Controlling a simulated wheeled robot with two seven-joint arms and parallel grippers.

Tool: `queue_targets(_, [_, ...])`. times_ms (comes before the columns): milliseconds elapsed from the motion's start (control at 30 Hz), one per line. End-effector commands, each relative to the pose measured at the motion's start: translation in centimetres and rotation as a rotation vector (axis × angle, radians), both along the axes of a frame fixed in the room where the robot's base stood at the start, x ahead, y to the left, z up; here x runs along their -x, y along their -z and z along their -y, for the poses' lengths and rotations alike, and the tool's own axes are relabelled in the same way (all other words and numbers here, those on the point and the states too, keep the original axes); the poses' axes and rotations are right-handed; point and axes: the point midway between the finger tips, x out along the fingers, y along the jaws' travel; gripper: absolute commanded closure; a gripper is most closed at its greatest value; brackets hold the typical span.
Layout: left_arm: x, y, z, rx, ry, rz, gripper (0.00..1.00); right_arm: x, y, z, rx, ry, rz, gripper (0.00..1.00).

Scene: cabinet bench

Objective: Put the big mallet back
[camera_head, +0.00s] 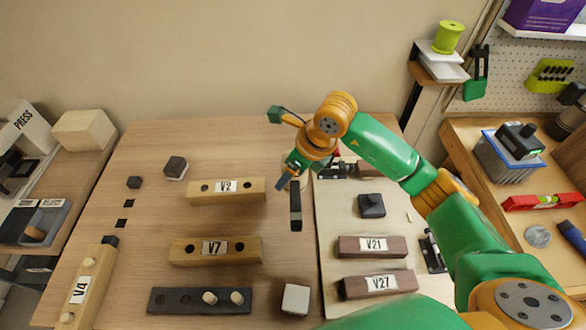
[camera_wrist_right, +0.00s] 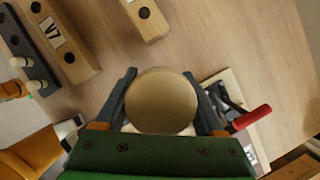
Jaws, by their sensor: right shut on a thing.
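My right gripper (camera_head: 290,188) is above the bench in the middle of the head view, near the right end of the block marked V2 (camera_head: 227,190). In the right wrist view, the right gripper (camera_wrist_right: 163,106) is shut on a round tan piece, seen end-on, which I take to be the big mallet (camera_wrist_right: 162,98). The rest of the mallet is hidden, and I cannot make it out clearly in the head view. V2 shows two dark open holes. The block marked V7 (camera_head: 216,250) also shows open holes. My left gripper is not in view.
Block V4 (camera_head: 86,285) and a dark block (camera_head: 200,300) hold light pegs. A white cube (camera_head: 296,298) stands at the front. Dark blocks V21 (camera_head: 372,246) and V27 (camera_head: 378,284) lie on the right board. A red-handled tool (camera_wrist_right: 250,118) lies close to the gripper.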

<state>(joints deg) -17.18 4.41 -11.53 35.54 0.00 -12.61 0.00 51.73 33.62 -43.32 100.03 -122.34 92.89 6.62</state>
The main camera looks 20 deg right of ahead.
Motion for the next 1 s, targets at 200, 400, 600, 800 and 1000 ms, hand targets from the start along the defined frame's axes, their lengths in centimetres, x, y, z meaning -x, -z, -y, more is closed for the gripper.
queue_targets(200, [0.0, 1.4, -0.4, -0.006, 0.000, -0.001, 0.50, 0.0, 1.8, 0.0, -0.001, -0.001, -0.001, 1.00])
queue_targets(400, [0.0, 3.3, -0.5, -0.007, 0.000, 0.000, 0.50, 0.0, 4.5, -0.1, -0.001, 0.001, -0.001, 1.00])
queue_targets(600, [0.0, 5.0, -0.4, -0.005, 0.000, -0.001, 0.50, 0.0, 6.3, -0.1, -0.001, 0.000, 0.001, 1.00])
queue_targets(800, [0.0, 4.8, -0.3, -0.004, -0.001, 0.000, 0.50, 0.0, 6.1, -0.1, -0.001, 0.000, 0.001, 1.00])
queue_targets(1000, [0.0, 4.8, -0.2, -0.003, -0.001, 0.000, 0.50, 0.0, 6.1, -0.1, -0.001, 0.000, 0.001, 1.00])
